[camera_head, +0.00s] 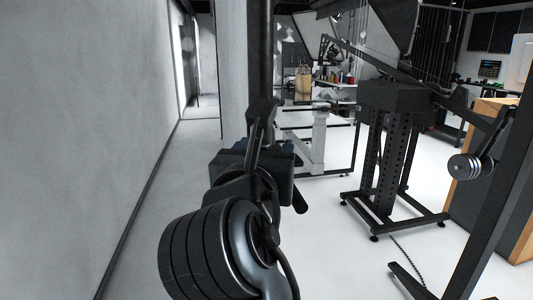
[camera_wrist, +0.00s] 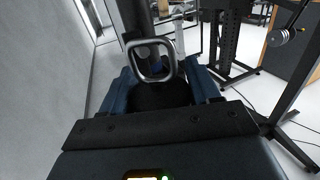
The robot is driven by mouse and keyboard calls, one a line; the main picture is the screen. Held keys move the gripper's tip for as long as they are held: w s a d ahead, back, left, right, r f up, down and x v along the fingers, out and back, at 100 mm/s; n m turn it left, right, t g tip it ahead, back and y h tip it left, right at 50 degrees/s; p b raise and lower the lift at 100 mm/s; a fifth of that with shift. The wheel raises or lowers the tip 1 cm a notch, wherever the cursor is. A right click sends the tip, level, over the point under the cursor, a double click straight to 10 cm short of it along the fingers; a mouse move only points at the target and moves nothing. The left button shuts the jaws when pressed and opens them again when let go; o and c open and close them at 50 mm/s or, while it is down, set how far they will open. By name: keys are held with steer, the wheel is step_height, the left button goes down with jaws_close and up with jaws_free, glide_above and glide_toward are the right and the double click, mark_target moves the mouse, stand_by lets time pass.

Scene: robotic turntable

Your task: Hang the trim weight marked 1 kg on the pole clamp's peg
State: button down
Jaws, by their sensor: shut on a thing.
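My gripper (camera_wrist: 160,82) is shut on a dark weight (camera_wrist: 160,96), with a blue finger on each side of its body. A rounded metal loop (camera_wrist: 172,62) rises above the weight between the fingers. No 1 kg mark is legible. In the wrist view a dark upright pole (camera_wrist: 131,14) stands just behind the loop. The same pole shows in the head view (camera_head: 261,50), and a dark angled bracket-like part (camera_head: 262,113) shows in front of it. I cannot tell whether the loop touches anything. The clamp's peg cannot be made out; my arm hides much of this spot.
A grey wall (camera_head: 90,140) runs along the left. A black perforated stand (camera_head: 377,160) with spread feet is to the right. Silver disc weights (camera_head: 470,166) sit on a slanted bar at far right. A worktable (camera_head: 350,92) stands behind. White floor is open between.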

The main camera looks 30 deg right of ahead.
steer(key=shift+w+d+f, duration=0.1)
steer(key=shift+w+d, duration=0.15)
steer(key=shift+w, duration=0.4)
steer(key=shift+w+d+f, duration=0.15)
steer(key=shift+w+d, duration=0.05)
steer(key=shift+w, duration=0.45)
steer(key=shift+w+d+f, duration=0.1)
steer(key=shift+w+d, duration=0.15)
steer(key=shift+w, duration=0.4)
steer(key=shift+w+f, duration=0.1)
steer(key=shift+f, duration=0.05)
steer(key=c, duration=0.5)
jaws_free()
steer(key=o, duration=0.3)
steer(key=shift+o, duration=0.2)
steer(key=shift+f, duration=0.2)
